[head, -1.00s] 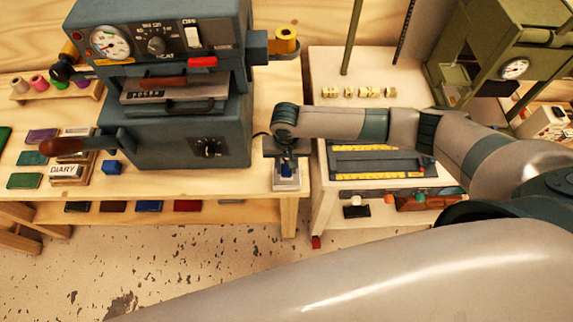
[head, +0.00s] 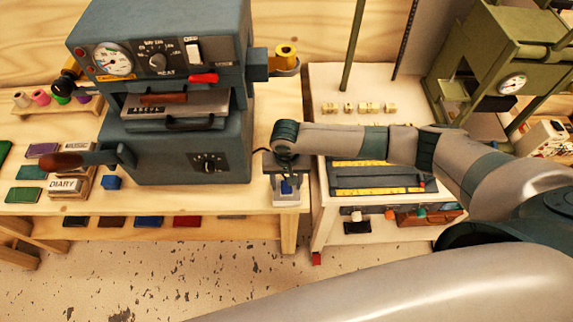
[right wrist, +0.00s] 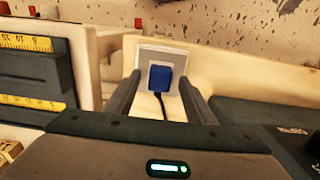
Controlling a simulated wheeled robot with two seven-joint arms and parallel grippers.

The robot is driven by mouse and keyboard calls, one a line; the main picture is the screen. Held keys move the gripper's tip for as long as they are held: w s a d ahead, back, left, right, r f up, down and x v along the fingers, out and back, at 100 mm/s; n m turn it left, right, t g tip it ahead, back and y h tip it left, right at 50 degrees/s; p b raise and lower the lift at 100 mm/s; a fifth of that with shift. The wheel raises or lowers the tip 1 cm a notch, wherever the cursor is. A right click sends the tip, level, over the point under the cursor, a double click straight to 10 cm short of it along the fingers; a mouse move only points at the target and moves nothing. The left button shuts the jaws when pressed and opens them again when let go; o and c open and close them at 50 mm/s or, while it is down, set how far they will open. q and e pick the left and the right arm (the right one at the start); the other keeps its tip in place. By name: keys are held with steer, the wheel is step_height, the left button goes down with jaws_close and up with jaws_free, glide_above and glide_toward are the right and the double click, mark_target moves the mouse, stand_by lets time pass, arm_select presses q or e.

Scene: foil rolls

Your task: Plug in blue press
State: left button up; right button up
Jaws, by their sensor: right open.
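The blue press (head: 175,150) is a big blue-grey machine with a dial and switch, standing on the wooden table at the left. A blue plug (right wrist: 160,78) with a black cord sits against the face of a pale grey socket plate (right wrist: 176,56); the plug also shows in the head view (head: 286,188) at the table's right end. My right gripper (right wrist: 158,85) is open, its fingers on either side of the plug, with gaps visible. In the head view it reaches down over the plug (head: 286,170). How deep the plug sits is hard to see. My left gripper is out of view.
A pale side table (head: 322,100) stands to the right with a dark ruled tray (head: 375,178) and several small yellowish pieces. A green press (head: 490,60) stands at the far right. Small coloured blocks and diary plates lie left of the blue press.

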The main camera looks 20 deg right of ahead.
step_height(320, 180, up, 17)
steer(key=b, duration=0.3)
steer(key=shift+b, duration=0.3)
steer(key=shift+f, duration=0.15)
